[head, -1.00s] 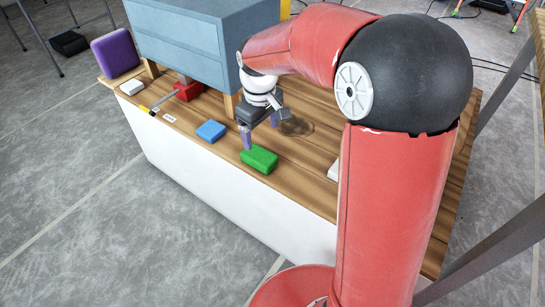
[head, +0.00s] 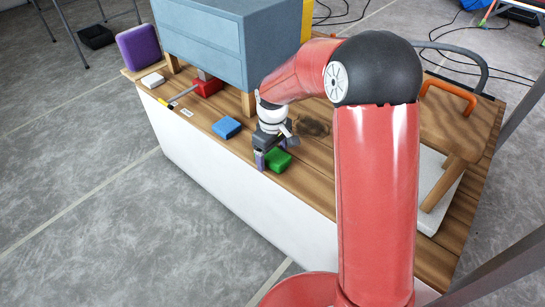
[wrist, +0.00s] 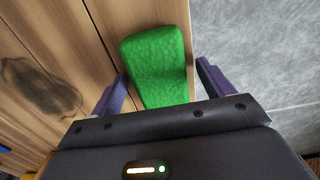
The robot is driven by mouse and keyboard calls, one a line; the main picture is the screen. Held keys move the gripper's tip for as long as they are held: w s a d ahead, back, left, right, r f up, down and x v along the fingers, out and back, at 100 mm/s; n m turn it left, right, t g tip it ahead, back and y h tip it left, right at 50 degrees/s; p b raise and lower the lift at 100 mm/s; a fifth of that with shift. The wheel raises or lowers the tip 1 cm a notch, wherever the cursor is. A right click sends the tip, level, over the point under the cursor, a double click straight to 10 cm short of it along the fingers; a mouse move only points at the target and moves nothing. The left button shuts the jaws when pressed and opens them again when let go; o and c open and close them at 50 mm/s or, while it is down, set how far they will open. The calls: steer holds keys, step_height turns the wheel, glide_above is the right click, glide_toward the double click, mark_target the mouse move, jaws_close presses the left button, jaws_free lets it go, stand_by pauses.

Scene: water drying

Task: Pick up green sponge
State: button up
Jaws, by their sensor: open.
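The green sponge (head: 279,161) lies on the wooden tabletop near its front edge, partly hidden by my gripper in the head view. In the wrist view the green sponge (wrist: 158,65) lies between the two purple fingers, with its near end framed by them and its far end beyond the tips. My gripper (head: 272,154) is open and points down at the sponge. In the wrist view my gripper (wrist: 162,72) shows its fingers apart, one on each side of the sponge; the left one is close to it. I cannot tell whether either finger touches it.
A blue sponge (head: 226,128) lies to the left on the table (head: 320,190). A dark wet stain (head: 313,127) is behind the green sponge. A blue-grey cabinet (head: 215,45) stands at the back. A wooden stool-like piece (head: 455,130) stands at the right.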

mark_target(272, 152)
steer(key=c, duration=1.1)
steer(key=shift+o, duration=0.2)
steer(key=shift+r, duration=0.2)
step_height(272, 152, up, 20)
steer(key=p, duration=0.2)
steer(key=shift+f, duration=0.15)
